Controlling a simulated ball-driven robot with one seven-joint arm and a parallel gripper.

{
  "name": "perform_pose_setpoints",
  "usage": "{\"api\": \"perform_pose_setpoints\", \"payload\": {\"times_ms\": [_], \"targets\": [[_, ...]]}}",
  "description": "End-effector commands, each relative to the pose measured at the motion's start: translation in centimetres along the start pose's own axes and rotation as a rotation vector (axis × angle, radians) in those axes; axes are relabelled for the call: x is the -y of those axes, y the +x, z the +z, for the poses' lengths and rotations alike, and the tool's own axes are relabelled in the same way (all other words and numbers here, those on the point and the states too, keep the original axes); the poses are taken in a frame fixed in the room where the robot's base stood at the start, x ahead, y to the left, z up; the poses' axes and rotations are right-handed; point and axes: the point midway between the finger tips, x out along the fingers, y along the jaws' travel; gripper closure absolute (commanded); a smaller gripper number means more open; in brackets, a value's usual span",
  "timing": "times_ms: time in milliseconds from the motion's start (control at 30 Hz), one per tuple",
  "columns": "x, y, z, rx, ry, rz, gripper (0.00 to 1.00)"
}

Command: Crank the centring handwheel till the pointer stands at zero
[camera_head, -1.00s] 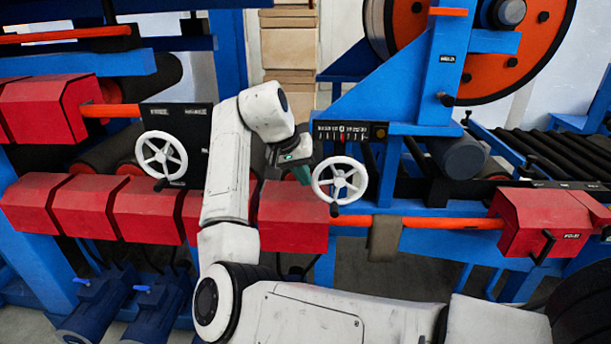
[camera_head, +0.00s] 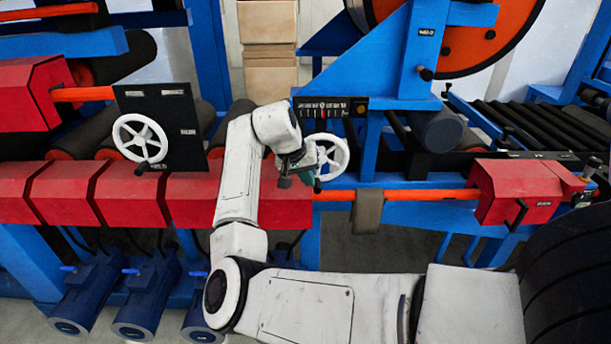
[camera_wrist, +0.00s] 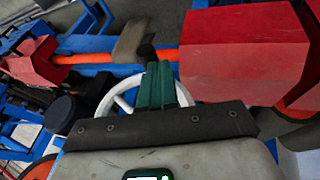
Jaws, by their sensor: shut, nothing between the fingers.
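A white spoked handwheel (camera_head: 327,155) with a dark crank knob (camera_head: 318,186) at its bottom sits below a dark scale plate (camera_head: 330,107) in the head view. The plate bears red and white marks; the pointer's reading is too small to tell. My gripper (camera_head: 308,168) is at the wheel's left side and partly covers it. In the wrist view its green fingers (camera_wrist: 157,88) are together and empty, in front of the white wheel rim (camera_wrist: 124,98). A dark knob (camera_wrist: 147,51) shows just beyond the fingertips; I cannot tell whether they touch it.
A second white handwheel (camera_head: 140,137) is on a black panel (camera_head: 182,125) at the left. Red housings (camera_head: 65,193) line the machine below. Blue motors (camera_head: 85,290) stand low at left.

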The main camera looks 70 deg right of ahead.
Motion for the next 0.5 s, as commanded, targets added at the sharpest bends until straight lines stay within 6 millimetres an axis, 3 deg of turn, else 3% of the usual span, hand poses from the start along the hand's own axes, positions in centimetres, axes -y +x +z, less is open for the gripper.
{"api": "perform_pose_setpoints", "payload": {"times_ms": [500], "targets": [[-0.9, 1.3, 0.3, -0.015, -0.052, 0.156, 1.00]]}}
